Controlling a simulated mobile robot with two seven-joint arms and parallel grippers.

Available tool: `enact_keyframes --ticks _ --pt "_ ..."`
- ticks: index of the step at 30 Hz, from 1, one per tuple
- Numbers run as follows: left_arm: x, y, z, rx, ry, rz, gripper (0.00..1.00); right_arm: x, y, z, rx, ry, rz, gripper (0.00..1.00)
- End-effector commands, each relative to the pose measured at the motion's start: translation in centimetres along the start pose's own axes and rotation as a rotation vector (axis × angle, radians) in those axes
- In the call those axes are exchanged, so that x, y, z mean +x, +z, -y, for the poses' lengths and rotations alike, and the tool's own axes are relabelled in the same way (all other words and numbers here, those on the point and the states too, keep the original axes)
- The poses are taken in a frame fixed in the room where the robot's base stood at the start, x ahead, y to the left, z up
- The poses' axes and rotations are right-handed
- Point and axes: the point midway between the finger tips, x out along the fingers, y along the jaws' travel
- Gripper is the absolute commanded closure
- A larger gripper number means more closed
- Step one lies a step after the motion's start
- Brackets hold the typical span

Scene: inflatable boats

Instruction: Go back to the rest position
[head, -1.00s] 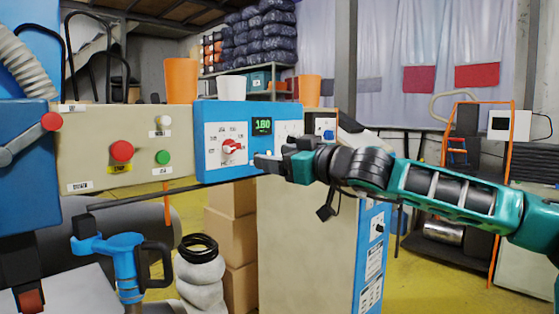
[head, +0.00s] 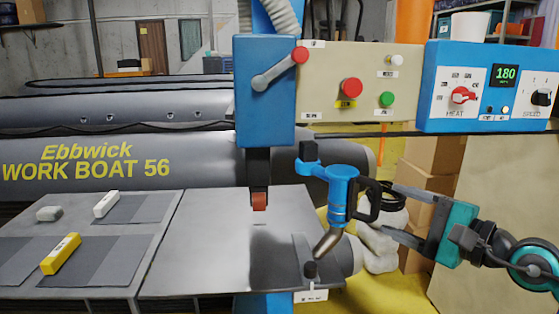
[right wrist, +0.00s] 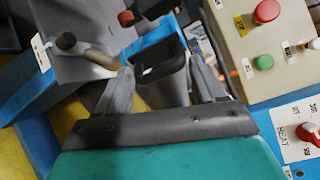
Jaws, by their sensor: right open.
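My right gripper (head: 380,207) is open at the right of the head view, its fingers pointing left toward the blue hand tool (head: 342,190). The tool has a metal nozzle pointing down and a black loop handle (head: 374,203). In the right wrist view, that handle (right wrist: 160,68) shows between the spread fingers of my right gripper (right wrist: 162,75). I cannot tell whether the fingers touch it. My left gripper is not in view.
A control panel (head: 325,100) with red and green buttons and a blue heat box (head: 440,110) reading 180 are above the gripper. A grey worktable (head: 200,225) is at left, before a grey inflatable boat (head: 200,145). Cardboard boxes (head: 418,175) stand behind.

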Motion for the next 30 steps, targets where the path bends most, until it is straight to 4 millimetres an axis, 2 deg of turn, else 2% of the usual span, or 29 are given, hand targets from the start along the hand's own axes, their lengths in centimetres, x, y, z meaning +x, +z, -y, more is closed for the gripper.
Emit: enact_keyframes --ticks 1,3,8,9,11,12,14,15,16,18,22,25,30 --pt "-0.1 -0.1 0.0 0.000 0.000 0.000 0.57 0.6 0.8 -2.3 0.292 -0.023 0.031 0.31" --pt "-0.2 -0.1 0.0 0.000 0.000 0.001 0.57 0.9 1.4 -4.8 0.706 -0.063 0.058 0.31" --pt "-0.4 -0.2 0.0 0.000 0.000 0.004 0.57 0.4 1.2 -11.0 1.659 -0.193 0.063 0.31" --pt "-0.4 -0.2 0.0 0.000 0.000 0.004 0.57 0.0 0.9 -12.8 1.897 -0.241 0.055 0.31" --pt "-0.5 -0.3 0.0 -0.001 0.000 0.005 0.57 -0.9 0.4 -15.9 2.249 -0.330 0.038 0.31" --pt "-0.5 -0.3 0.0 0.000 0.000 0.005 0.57 -1.6 0.2 -18.1 2.478 -0.404 0.023 0.31" --pt "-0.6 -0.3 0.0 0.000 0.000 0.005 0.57 -3.0 -0.1 -21.7 2.817 -0.543 0.002 0.31" --pt "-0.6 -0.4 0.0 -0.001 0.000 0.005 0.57 -4.1 -0.1 -24.2 3.029 -0.658 -0.012 0.31" --pt "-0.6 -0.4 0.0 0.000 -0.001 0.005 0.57 -4.9 0.1 -26.0 -2.935 0.695 0.018 0.31" --pt "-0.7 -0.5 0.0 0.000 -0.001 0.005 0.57 -7.0 0.7 -30.1 -2.555 0.738 0.020 0.31" --pt "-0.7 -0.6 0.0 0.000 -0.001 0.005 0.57 -10.2 2.5 -35.7 -2.030 0.792 -0.005 0.31" --pt "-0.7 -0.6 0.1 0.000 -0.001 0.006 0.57 -11.6 3.6 -38.1 -1.795 0.811 -0.025 0.31" --pt "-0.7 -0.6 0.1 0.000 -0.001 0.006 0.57 -12.4 4.3 -39.2 -1.667 0.818 -0.040 0.31"
